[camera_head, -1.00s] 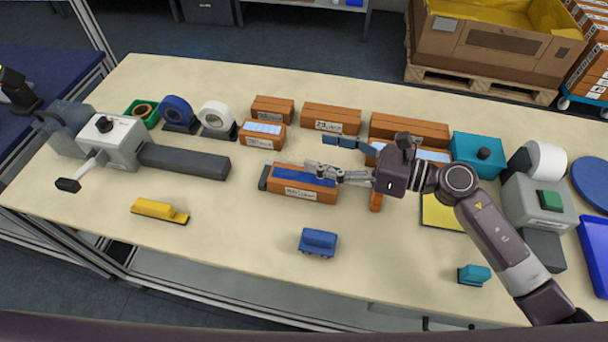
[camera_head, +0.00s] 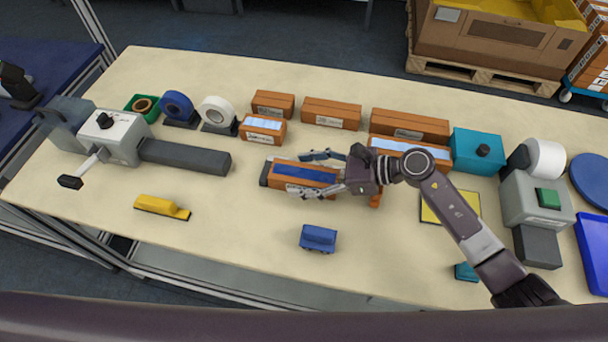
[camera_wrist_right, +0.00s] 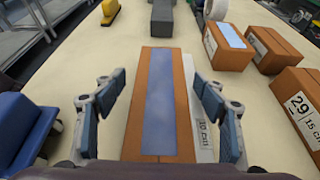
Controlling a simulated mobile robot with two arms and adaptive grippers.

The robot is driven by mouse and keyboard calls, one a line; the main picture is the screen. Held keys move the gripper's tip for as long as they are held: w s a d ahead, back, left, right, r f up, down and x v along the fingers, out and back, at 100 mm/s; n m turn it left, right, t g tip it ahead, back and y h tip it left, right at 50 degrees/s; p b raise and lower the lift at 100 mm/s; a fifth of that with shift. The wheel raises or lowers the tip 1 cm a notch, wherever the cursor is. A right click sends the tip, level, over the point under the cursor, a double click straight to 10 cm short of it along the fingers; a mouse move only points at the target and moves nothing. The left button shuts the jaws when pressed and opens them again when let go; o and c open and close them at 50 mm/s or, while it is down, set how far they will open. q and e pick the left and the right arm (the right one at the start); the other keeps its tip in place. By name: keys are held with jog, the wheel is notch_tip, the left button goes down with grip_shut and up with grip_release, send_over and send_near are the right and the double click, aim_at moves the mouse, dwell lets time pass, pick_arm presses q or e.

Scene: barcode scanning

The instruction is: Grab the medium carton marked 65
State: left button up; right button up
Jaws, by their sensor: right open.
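A brown carton (camera_head: 262,183) with a blue strip along its top lies mid-table. In the right wrist view the carton (camera_wrist_right: 160,110) sits between my fingers, and its side label partly reads "10 cm"; I cannot read a 65 on it. My right gripper (camera_head: 325,172) is open, one finger along each long side of the carton. In the wrist view the right gripper (camera_wrist_right: 160,105) shows gaps between its fingers and the carton. My left gripper is not in view.
Several other brown cartons (camera_head: 331,113) stand behind, one marked 29 (camera_wrist_right: 300,108) in the wrist view. A teal box (camera_head: 478,150) is to the right. The front middle of the table is mostly clear.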

jog(key=c, duration=1.5)
jog(key=shift+c, duration=1.1)
jog(key=shift+r, duration=0.15)
